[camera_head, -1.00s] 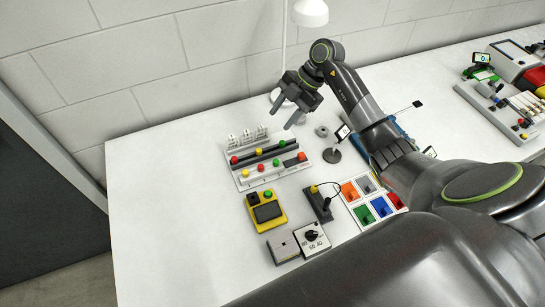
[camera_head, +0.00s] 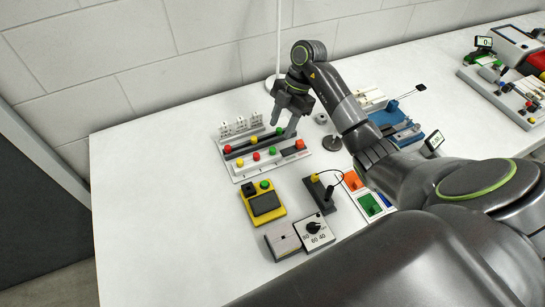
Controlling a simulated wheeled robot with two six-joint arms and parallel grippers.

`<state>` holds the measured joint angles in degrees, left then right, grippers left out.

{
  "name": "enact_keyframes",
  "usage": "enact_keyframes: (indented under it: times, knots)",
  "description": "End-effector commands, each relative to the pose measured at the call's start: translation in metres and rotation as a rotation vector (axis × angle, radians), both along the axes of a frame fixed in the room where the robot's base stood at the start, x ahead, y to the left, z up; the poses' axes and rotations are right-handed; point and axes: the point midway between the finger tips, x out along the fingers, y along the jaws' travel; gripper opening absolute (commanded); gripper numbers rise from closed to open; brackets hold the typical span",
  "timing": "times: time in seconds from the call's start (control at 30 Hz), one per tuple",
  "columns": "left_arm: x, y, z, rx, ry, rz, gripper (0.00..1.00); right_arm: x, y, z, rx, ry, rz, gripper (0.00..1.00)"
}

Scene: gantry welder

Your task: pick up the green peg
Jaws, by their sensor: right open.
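Two round green pegs stand on the light grey peg board (camera_head: 239,176). One green peg (camera_head: 279,131) is at the right end of the dark back rail, and the other green peg (camera_head: 272,150) is in the front row. My right gripper (camera_head: 282,124) is open and empty, pointing down with its fingers at the back green peg. I cannot tell whether they touch it. My left gripper is not in view.
Red and yellow pegs share the board, with a red block (camera_head: 299,144) at its right end. A yellow device (camera_head: 264,203), a dial box (camera_head: 315,232) and a small joystick (camera_head: 327,194) stand in front. The table's left part is clear.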

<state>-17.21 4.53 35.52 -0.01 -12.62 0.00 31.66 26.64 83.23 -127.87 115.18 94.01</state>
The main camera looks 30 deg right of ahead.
Motion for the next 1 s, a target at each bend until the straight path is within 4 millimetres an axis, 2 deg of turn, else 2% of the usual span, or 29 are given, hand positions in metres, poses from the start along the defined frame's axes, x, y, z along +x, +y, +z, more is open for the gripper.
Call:
enact_keyframes:
  times: [0.03, 0.23, 0.37, 0.5, 0.7, 0.93, 1.0]
  knots:
    - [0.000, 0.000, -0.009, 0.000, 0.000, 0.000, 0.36, -0.001, 0.004, -0.011, 0.002, 0.000, 0.001, 0.43]
    - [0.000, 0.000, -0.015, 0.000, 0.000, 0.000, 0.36, -0.002, 0.009, -0.021, 0.000, -0.002, 0.001, 0.43]
    - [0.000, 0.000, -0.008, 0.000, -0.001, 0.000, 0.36, -0.004, 0.014, -0.027, 0.004, 0.002, 0.002, 0.43]
    - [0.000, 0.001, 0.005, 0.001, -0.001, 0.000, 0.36, -0.009, 0.023, -0.045, 0.004, 0.004, 0.001, 0.43]
    - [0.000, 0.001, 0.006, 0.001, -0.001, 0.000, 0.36, -0.010, 0.030, -0.066, 0.002, 0.001, 0.001, 0.43]
    - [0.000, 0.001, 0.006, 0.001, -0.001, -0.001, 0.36, -0.009, 0.030, -0.068, 0.000, -0.001, 0.001, 0.43]
    - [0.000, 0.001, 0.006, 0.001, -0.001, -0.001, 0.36, -0.009, 0.030, -0.068, 0.000, -0.002, 0.001, 0.35]
